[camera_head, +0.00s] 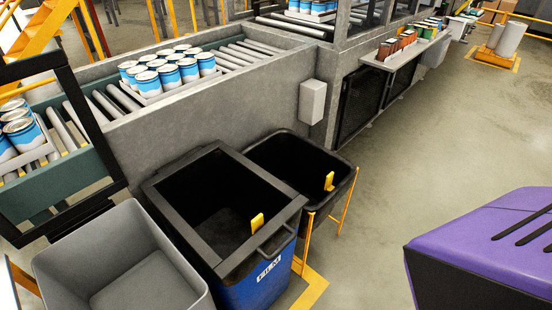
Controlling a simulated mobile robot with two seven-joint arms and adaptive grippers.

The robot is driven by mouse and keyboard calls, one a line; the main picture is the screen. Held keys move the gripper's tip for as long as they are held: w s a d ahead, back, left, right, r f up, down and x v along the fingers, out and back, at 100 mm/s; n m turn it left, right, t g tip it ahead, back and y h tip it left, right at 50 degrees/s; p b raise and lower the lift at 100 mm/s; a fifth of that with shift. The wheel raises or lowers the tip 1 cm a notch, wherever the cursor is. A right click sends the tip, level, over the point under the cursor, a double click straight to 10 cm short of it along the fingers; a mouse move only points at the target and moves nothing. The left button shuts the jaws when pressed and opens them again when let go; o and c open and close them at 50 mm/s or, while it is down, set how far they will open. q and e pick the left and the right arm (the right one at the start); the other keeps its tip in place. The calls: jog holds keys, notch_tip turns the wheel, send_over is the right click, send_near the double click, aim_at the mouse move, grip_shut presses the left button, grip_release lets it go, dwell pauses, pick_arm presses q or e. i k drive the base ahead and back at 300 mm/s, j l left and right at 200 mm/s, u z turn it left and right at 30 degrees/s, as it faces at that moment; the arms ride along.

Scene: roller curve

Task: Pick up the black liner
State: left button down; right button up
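A black tub-shaped liner (284,151) with a flared rim sits open and upright in a yellow frame (347,203), right of the blue bin. A yellow tab (329,181) stands at its near side. The blue bin (262,285) has a black rim, a dark interior and another yellow tab (257,222). I cannot tell whether its dark inside is also a liner. Both openings look empty, though their depths are dark. Neither of my grippers is in view.
A grey open bin (128,258) stands left of the blue bin. Behind them runs a grey-walled roller conveyor with blue-and-white cans (168,72). A grey box (312,101) juts from the wall. A purple block (490,245) stands at lower right; floor between is clear.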

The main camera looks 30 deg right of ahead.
aim_at(323, 176)
jog(key=l+z, duration=0.7)
jog(key=z, duration=0.15)
